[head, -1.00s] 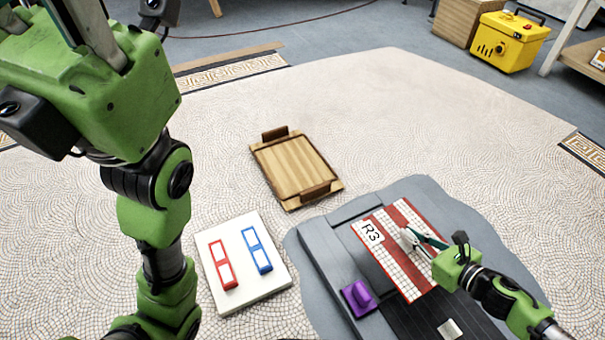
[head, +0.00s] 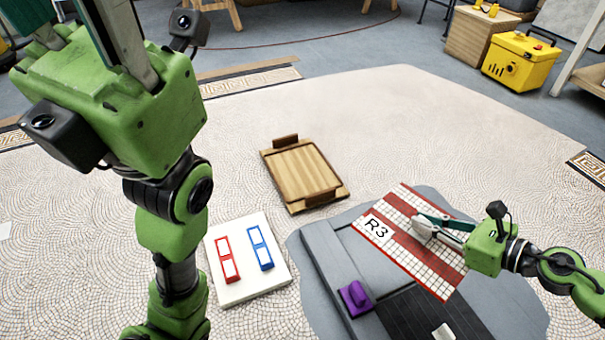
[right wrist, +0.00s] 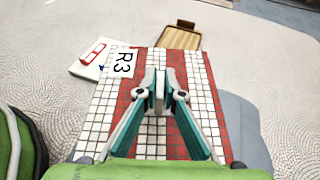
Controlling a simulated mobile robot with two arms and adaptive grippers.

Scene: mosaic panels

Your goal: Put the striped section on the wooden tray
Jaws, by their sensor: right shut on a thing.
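The striped section (head: 400,240) is a flat panel of red and white mosaic bands with a label reading R3. My right gripper (head: 422,228) is shut on it near its middle; the fingertips meet there in the right wrist view (right wrist: 156,95). The section appears raised and tilted over the grey base. The wooden tray (head: 302,178) lies empty on the mosaic floor, left of and beyond the section; it also shows at the top of the right wrist view (right wrist: 180,40). My left gripper (head: 90,25) is high at the upper left, its fingertips cut off.
A white board (head: 236,290) with a red frame (head: 228,260) and a blue frame (head: 261,248) lies left of the grey base (head: 325,270). A purple block (head: 355,298) sits on the base. A yellow case (head: 520,60) stands far right. Floor around the tray is clear.

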